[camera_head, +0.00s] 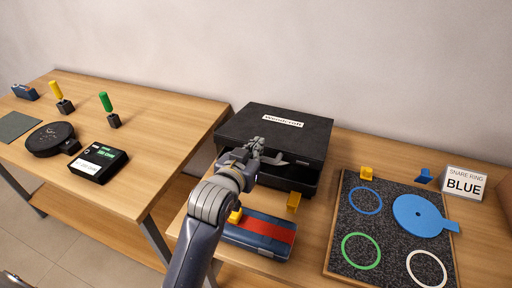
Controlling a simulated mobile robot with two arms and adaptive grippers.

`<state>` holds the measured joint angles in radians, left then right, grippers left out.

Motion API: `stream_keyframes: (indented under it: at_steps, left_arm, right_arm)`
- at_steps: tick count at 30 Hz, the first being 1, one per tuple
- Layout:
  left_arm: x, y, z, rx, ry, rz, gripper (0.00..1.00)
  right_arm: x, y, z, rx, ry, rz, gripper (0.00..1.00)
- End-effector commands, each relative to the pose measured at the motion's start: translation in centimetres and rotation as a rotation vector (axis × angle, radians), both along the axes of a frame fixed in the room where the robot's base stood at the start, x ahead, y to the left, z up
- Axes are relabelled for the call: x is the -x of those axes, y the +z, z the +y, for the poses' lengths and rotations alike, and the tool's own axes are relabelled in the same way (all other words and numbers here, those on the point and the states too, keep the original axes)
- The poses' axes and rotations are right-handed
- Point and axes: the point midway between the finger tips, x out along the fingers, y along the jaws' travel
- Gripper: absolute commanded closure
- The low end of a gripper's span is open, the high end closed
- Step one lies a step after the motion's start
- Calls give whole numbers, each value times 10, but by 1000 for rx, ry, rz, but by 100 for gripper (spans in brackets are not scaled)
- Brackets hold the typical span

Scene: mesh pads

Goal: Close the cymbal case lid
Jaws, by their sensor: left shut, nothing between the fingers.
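The black cymbal case (309,181) stands near the back of the right table. Its lid (300,138) bears a white label and slopes down toward the front. A dark gap shows between the lid's front edge and the case body, so the lid looks partly open. My left gripper (262,153) is shut and empty, over the lid's front edge. I cannot tell whether it touches the lid. My arm hides the left front of the case. My right gripper is out of view.
A blue and red box (262,236) and a yellow block (293,201) lie before the case. A dark mat (393,255) with rings and a blue disc (418,214) is at right, near a "BLUE" sign (464,184). The left table (155,130) holds small devices.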

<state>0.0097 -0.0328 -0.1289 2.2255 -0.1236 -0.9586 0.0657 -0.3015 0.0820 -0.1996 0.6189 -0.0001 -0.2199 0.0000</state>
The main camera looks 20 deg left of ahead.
Motion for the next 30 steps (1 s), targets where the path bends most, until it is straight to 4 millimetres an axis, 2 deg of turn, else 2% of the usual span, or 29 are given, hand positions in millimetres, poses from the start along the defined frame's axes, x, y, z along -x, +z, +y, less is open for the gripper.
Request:
stream_keyframes:
  at_steps: [2,5,10,15,30]
  left_arm:
    - [1,-5,0,0,0,2,100]
    - [6,-24,0,0,0,6,100]
    - [18,-66,0,-1,-1,8,100]
    - [23,-90,1,0,0,2,100]
    - [23,-90,1,0,0,0,100]
  right_arm:
    - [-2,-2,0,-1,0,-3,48]
    - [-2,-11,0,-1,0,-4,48]
    - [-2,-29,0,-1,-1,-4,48]
    - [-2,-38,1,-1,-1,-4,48]
    - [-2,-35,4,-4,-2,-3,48]
